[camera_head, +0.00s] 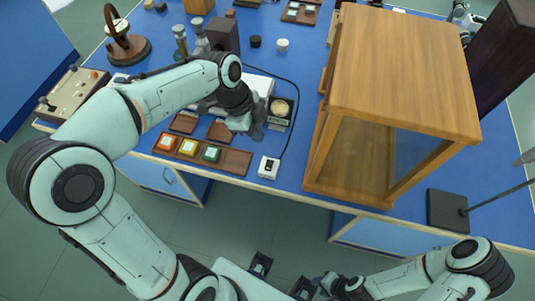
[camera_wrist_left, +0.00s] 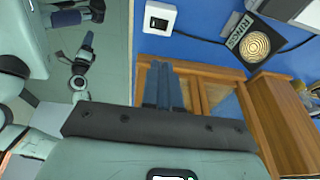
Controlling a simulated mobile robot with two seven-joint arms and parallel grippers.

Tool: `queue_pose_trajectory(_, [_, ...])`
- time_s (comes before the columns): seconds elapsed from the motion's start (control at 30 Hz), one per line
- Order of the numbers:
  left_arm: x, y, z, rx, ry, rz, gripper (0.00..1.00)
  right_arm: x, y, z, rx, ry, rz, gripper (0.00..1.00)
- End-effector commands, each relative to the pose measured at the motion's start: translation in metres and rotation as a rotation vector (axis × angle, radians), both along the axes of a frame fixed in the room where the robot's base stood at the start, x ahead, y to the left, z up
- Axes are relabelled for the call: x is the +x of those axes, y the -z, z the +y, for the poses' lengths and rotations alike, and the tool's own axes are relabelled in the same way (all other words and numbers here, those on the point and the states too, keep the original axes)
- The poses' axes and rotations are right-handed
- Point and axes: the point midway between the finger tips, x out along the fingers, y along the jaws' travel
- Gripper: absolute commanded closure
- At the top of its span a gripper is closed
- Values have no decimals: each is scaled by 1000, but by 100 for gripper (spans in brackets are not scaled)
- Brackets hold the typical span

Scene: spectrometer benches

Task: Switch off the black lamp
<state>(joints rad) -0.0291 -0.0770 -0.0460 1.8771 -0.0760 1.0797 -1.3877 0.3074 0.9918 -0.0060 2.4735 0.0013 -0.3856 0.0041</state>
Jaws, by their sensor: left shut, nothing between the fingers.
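A dark upright box (camera_head: 223,36), which looks like the lamp housing, stands at the back of the bench; I cannot tell whether it is lit. A black cable runs from near it to a small white switch box (camera_head: 269,167) at the bench's front edge. The switch box, with a dark rocker, also shows in the left wrist view (camera_wrist_left: 159,18). My left gripper (camera_head: 256,130) is shut and empty, above the bench behind the switch box and apart from it. Its fingers show in the left wrist view (camera_wrist_left: 165,86). My right gripper (camera_head: 333,285) is low in front of the bench; its fingers are unclear.
A large wooden cabinet (camera_head: 405,70) with glass stands right of the switch box. A tray (camera_head: 236,163) with coloured blocks lies to its left. A labelled black holder with a pale round disc (camera_head: 281,108) stands behind. A black-based rod stand (camera_head: 447,211) is farther right.

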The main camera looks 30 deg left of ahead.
Motion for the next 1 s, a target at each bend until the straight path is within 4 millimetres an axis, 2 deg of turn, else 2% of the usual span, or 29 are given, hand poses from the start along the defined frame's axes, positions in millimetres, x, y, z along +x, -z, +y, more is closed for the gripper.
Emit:
queue_pose_trajectory(0.47, [9,92,-25,0,1,6,100,-4,9,0,0,0,4,61])
queue_pose_trajectory(0.6, [12,113,-24,1,-2,4,100,-4,9,0,0,0,4,61])
queue_pose_trajectory(0.8, [14,127,-23,2,-1,2,100,-4,9,0,0,0,4,61])
queue_pose_trajectory(1.0, [15,129,-23,1,-1,0,100,-4,9,0,0,0,4,61])
